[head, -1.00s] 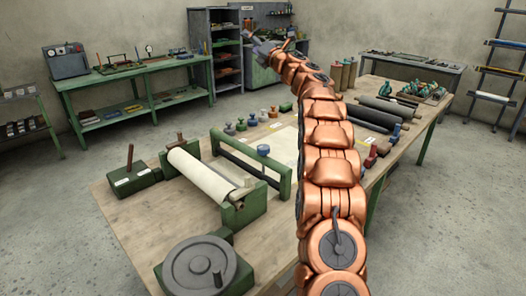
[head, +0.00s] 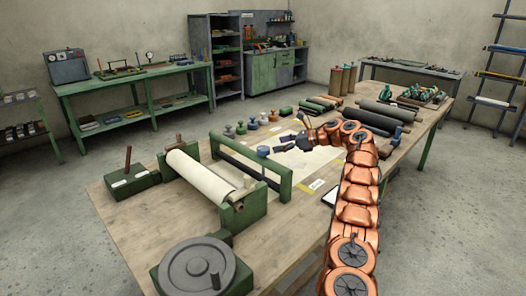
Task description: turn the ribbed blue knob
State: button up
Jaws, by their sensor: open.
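A blue knob (head: 263,151) stands by the green frame (head: 250,168) on the workbench. Its ribs are too small to make out. My gripper (head: 283,146) is open, just right of the knob in the head view, with its dark fingers pointing left toward it. A narrow gap seems to lie between fingertips and knob; I cannot tell the distance in depth. Nothing shows between the fingers.
A white roll (head: 203,173) in a green stand and a grey handwheel (head: 197,268) occupy the near left of the workbench (head: 125,212). A green box with an upright lever (head: 132,181) is at left. Dark rolls (head: 385,111) lie at the back right.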

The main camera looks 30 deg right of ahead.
aim_at(265, 148)
jog(key=p+x, duration=0.2)
jog(key=x, duration=0.4)
jog(key=shift+a, duration=0.15)
jog(key=shift+p+x, duration=0.7)
jog(key=shift+x, duration=0.15)
jog(key=shift+s+f, duration=0.1)
jog(key=shift+f, duration=0.1)
jog(key=c, duration=1.2)
jog(key=shift+o, duration=0.2)
jog(key=shift+f, duration=0.1)
